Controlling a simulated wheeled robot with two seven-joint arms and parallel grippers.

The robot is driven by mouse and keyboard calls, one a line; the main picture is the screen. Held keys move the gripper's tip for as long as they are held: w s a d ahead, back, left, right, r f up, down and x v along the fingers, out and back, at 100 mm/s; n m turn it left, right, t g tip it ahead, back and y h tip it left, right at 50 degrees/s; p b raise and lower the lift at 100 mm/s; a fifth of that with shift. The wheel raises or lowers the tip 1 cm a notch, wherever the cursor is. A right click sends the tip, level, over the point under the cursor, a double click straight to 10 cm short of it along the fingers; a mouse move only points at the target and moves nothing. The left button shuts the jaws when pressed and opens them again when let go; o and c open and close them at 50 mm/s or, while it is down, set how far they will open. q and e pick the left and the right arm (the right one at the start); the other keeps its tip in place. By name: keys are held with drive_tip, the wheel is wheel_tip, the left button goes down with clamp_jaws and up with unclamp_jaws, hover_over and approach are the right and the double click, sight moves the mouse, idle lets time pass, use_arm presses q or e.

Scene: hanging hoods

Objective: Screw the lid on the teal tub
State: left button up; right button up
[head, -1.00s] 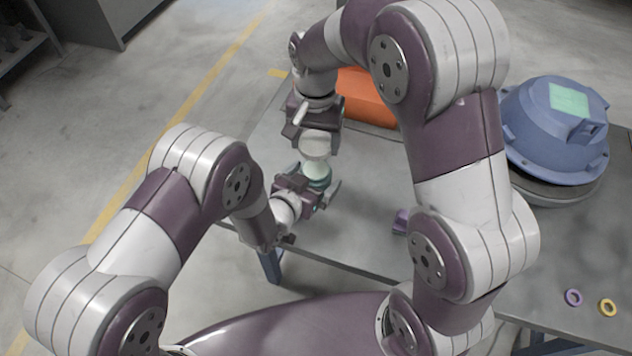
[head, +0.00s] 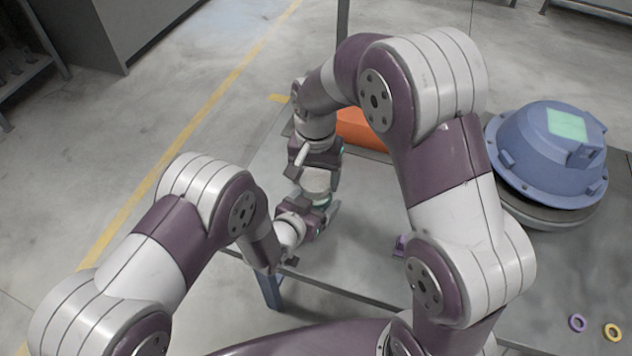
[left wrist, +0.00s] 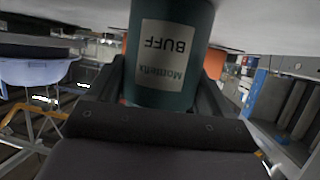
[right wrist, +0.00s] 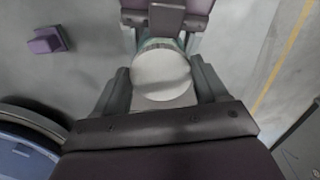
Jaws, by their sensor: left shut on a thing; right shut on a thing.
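The teal tub (head: 322,202) is mostly hidden by my grippers in the head view. The left wrist view shows its dark teal wall (left wrist: 184,12) with a pale label reading BUFF. My left gripper (head: 318,208) is shut around the tub's sides and holds it upright. The white round lid (head: 316,182) is directly over the tub's top, close against it. My right gripper (head: 318,176) comes from above and is shut on the lid. In the right wrist view the lid (right wrist: 162,75) sits between both fingers, with a teal edge behind it. Whether the threads engage is hidden.
The grey table (head: 365,235) has free room around the grippers. An orange thing (head: 360,130) lies behind my right arm. A blue hood (head: 550,150) stands at right. A purple block (right wrist: 46,41) and purple (head: 577,323) and yellow (head: 612,332) rings lie on the table.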

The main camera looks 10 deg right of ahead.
sight(322, 203)
drive_tip(key=shift+f, duration=0.9)
drive_tip(key=shift+f, duration=0.85)
drive_tip(key=shift+f, duration=0.4)
drive_tip(key=shift+s+f, duration=0.1)
drive_tip(key=shift+f, duration=0.2)
drive_tip(key=shift+s+f, duration=0.1)
drive_tip(key=shift+f, duration=0.2)
drive_tip(key=shift+c, duration=0.3)
drive_tip(key=shift+s+r, duration=0.15)
drive_tip(key=shift+r, duration=0.25)
